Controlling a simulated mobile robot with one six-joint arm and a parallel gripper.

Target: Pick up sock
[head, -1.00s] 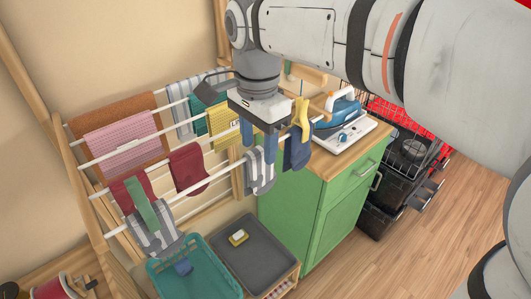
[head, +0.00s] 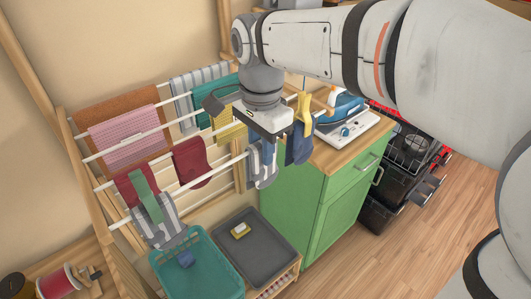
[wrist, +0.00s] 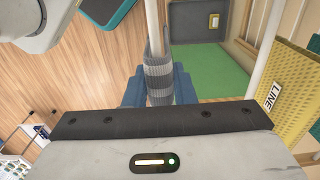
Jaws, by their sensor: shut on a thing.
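A grey striped sock (head: 264,176) hangs over the front white rail of the drying rack (head: 237,158), near its right end. My gripper (head: 262,152) points down at that rail from above, with its blue fingers on the sock. In the wrist view the sock (wrist: 160,78) lies between the two blue fingers (wrist: 160,90), which are shut on it. The sock still hangs around the rail. My gripper's body hides part of the rail and the sock's top in the head view.
Dark red socks (head: 190,163), a green sock (head: 148,202), a navy sock (head: 299,148) and a yellow sock (head: 303,110) hang nearby. A teal basket (head: 205,283) and a grey tray (head: 262,262) lie below. A green cabinet (head: 300,215) with an iron (head: 345,108) stands right.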

